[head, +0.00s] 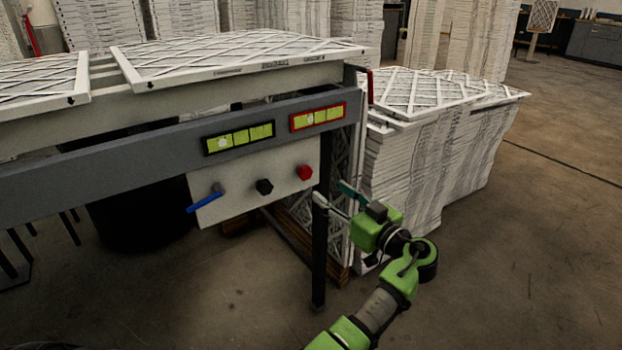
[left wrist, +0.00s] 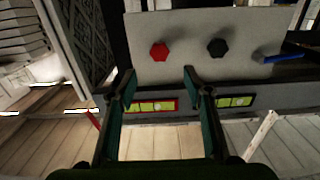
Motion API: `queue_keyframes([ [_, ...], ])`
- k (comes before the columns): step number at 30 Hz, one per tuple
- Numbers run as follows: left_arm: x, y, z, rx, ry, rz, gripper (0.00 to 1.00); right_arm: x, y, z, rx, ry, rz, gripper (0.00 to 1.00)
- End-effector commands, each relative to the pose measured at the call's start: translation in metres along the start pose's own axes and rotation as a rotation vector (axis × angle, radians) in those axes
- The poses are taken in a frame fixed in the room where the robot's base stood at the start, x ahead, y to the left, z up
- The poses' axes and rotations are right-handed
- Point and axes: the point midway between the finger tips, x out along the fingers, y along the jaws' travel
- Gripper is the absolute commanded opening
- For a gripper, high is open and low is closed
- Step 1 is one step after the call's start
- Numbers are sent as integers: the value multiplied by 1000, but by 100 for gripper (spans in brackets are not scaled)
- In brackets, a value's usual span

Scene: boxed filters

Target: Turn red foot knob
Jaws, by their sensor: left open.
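The red knob (head: 304,172) sits at the right end of a white panel (head: 228,196) under the grey beam. It also shows in the left wrist view (left wrist: 160,51), where the picture looks upside down. My left gripper (head: 333,194) is open and empty, just right of the panel and a little lower than the red knob in the head view. In the left wrist view its two fingertips (left wrist: 160,78) are spread below the knob in the picture, apart from it. My right gripper is not in view.
A black knob (head: 264,187) and a blue lever (head: 205,202) share the panel. Two yellow-green displays (head: 238,138) sit on the beam above. A black post (head: 319,255) stands close to my gripper. Stacked filters (head: 408,165) stand behind it. The floor at right is clear.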

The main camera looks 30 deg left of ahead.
Motion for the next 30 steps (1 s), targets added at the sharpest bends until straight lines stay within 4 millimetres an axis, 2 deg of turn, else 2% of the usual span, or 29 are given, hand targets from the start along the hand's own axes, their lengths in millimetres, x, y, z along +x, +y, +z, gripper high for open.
queue_keyframes([
  [3,28,-1,0,2,2,-3,46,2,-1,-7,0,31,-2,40],
  [9,69,0,1,3,1,-2,46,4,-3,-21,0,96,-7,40],
  [15,95,0,1,4,0,-1,46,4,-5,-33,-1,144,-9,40],
  [20,102,0,2,4,-2,1,46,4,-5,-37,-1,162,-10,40],
  [27,103,0,2,4,-2,1,46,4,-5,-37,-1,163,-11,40],
  [28,103,0,2,4,-2,1,43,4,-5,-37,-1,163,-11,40],
  [30,103,0,2,4,-2,1,25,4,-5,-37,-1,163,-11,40],
])
